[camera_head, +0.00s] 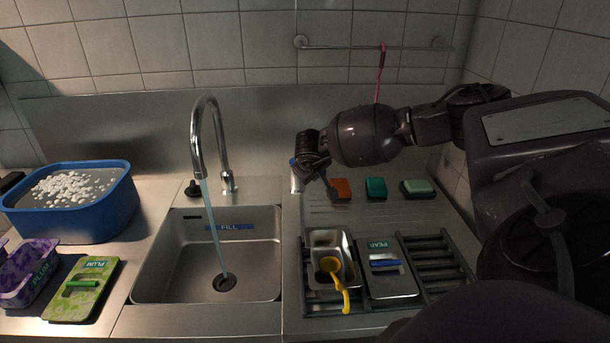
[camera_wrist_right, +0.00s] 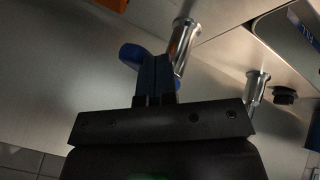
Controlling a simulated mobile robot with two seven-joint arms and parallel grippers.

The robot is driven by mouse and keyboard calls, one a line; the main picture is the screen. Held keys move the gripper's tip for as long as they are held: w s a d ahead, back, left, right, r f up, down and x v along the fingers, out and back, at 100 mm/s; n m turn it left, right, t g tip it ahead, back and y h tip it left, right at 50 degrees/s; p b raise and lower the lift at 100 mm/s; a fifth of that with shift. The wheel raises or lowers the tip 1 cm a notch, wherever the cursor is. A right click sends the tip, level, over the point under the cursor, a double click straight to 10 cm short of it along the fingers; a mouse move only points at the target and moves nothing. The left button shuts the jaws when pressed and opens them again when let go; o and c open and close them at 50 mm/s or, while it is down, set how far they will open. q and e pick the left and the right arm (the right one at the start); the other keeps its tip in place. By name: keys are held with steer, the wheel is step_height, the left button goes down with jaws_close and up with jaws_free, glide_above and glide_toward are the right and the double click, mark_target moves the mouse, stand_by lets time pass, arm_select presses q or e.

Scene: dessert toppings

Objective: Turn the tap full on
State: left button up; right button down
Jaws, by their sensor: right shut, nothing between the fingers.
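The curved chrome tap (camera_head: 208,135) stands behind the sink (camera_head: 175,250), and a thin stream of water (camera_head: 211,230) runs from its spout to the drain. A short chrome post (camera_head: 296,183) stands to the right of the tap; it also shows in the wrist view (camera_wrist_right: 184,42). A blue lever (camera_wrist_right: 131,55) shows beside this post, partly hidden by my fingers. My right gripper (camera_head: 300,165) is at the top of the post, shut and empty; its fingers (camera_wrist_right: 155,75) are close against the lever. I cannot tell if they touch it. My left gripper is out of view.
A blue tub (camera_head: 90,222) with white pieces stands left of the sink. A purple tub (camera_head: 25,275) and green lid (camera_head: 85,290) lie in front. Sponges (camera_head: 376,188) lie behind the rack (camera_head: 440,265), which holds a metal container (camera_head: 345,245), yellow scoop (camera_head: 338,285) and lid (camera_head: 390,286).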

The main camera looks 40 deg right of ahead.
steer(key=shift+s+d, duration=0.15)
steer(key=shift+d, duration=0.6)
steer(key=shift+s+d, duration=0.15)
steer(key=shift+d, duration=0.55)
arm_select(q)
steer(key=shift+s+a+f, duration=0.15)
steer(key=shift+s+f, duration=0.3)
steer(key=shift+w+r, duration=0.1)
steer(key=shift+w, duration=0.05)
arm_select(e)
steer(key=shift+d+r, duration=0.1)
steer(key=shift+d, duration=0.05)
